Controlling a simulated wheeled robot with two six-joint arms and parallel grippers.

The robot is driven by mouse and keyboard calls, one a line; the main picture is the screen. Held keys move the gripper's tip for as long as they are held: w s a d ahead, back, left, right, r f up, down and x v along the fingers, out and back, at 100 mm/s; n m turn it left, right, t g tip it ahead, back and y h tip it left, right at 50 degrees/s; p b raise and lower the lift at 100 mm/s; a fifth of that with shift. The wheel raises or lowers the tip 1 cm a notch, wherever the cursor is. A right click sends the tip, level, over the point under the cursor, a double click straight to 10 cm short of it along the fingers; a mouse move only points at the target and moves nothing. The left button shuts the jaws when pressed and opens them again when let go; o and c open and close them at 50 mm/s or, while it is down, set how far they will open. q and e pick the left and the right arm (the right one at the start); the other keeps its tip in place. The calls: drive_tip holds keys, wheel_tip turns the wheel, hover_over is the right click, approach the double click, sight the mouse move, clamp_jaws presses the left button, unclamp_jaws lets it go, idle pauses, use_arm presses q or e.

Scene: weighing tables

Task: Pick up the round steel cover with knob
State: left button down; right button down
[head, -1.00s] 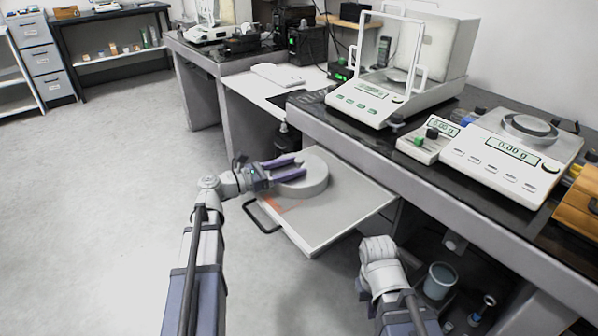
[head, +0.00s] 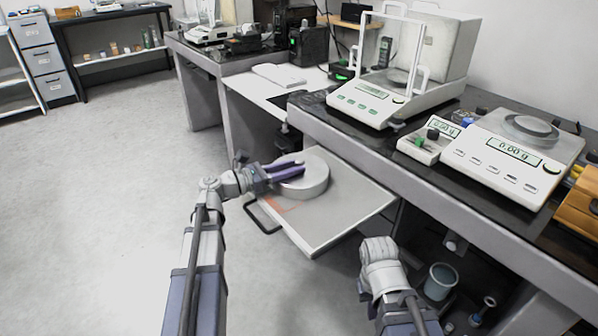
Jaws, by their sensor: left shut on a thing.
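The round steel cover (head: 315,179) is a wide, low grey disc on the pull-out shelf (head: 345,218) below the bench. My left gripper (head: 298,168) lies over its top from the left, with its purple fingers close together at the middle of the cover. The knob is hidden between the fingers, which are shut on it. I cannot tell whether the cover is clear of the shelf. My right arm (head: 382,262) shows at the bottom right, low in front of the bench; its fingertips are not visible.
The pull-out shelf has a dark handle (head: 262,222) at its front left. The dark bench (head: 440,190) above bears an enclosed balance (head: 372,98) and an open balance (head: 500,160). A bucket (head: 440,280) stands under the bench. The floor at left is clear.

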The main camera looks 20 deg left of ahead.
use_arm(q)
drive_tip(key=shift+r, duration=0.1)
wheel_tip(320, 180, up, 10)
drive_tip(key=p, duration=1)
